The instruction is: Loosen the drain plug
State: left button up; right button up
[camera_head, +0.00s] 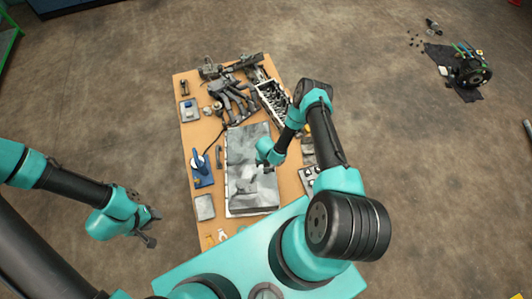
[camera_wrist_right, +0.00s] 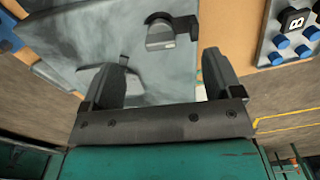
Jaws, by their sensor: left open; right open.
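A large grey pan-like part (camera_head: 250,150) lies on the orange-brown workbench. In the right wrist view, a short grey rounded fitting (camera_wrist_right: 168,34) stands out from the grey surface (camera_wrist_right: 75,30); it may be the drain plug, but I cannot tell for certain. My right gripper (camera_wrist_right: 160,75) is open and empty over the grey part, with the fitting beyond its fingertips and apart from them. In the head view, my right gripper (camera_head: 267,167) is small and partly hidden by its arm. My left gripper (camera_head: 153,228) is open and empty, off the bench's left side.
Grey engine parts (camera_head: 230,95) fill the bench's far end. A blue tool (camera_head: 201,168) stands along the left side. A tray with blue caps (camera_wrist_right: 290,35) lies at the right. A dark parts pile (camera_head: 468,72) is on the floor at far right.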

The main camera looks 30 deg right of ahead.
notch_tip(320, 180, up, 16)
dwell(0.6)
jog(key=shift+f, duration=0.1)
jog(key=shift+m, duration=0.3)
jog(key=c, duration=0.4)
jog(key=m, duration=0.2)
jog(key=f+m, duration=0.1)
jog(key=shift+m, duration=0.4)
jog(key=c, duration=0.4)
notch_tip(320, 180, down, 3)
jog(key=m, duration=1.3)
jog(key=shift+a+m, duration=0.15)
jog(key=shift+m, duration=0.15)
